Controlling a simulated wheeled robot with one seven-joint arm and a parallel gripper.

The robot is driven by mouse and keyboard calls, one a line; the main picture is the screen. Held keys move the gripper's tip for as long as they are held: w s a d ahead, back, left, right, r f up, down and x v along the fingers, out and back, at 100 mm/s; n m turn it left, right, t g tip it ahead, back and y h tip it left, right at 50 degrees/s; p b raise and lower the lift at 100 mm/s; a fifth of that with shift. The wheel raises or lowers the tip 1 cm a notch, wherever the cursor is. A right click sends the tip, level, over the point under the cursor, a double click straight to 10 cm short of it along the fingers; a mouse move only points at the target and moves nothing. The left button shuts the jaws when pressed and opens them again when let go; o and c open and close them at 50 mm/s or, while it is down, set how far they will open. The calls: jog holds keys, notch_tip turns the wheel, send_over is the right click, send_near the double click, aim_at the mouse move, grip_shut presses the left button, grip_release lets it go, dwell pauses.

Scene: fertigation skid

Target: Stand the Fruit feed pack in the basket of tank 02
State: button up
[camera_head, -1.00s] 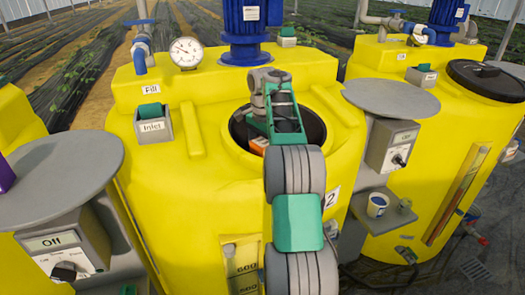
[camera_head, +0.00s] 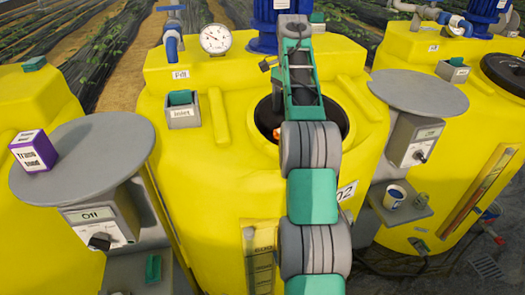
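Tank 02 (camera_head: 215,190) is the yellow tank in the middle, with its round top opening partly hidden behind my arm. A small orange patch (camera_head: 277,133) shows inside the opening, just left of my arm. It may be part of the Fruit feed pack, but no label can be read and I cannot tell whether it stands upright. The basket cannot be made out. My wrist end (camera_head: 293,28) is raised beyond the opening, in front of the blue motor. The fingers cannot be made out, so I cannot tell whether they are open or hold anything.
A purple and white pack (camera_head: 34,152) stands on the round grey shelf (camera_head: 110,140) at left. Another round grey shelf (camera_head: 418,92) is at right, above a control box (camera_head: 415,140). A white-and-blue cup (camera_head: 394,196) sits on a small ledge.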

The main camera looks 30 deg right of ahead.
jog(key=s+a+r+n+t, duration=0.15)
jog(key=s+a+n, duration=0.25)
jog(key=a, duration=0.5)
jog(key=s+a+r+n+t, duration=0.1)
jog(key=s+a+r+n, duration=0.25)
jog(key=a, duration=0.45)
jog(key=s+a+f+n+t, duration=0.1)
jog(key=s+a+f+n, duration=0.3)
jog(key=s, duration=0.4)
jog(key=s+a+f+n+t, duration=0.1)
jog(key=s+a+f+n, duration=0.3)
jog(key=s+a+f, duration=0.3)
jog(key=shift+s+f+n+t, duration=0.35)
jog(key=shift+s+f, duration=0.2)
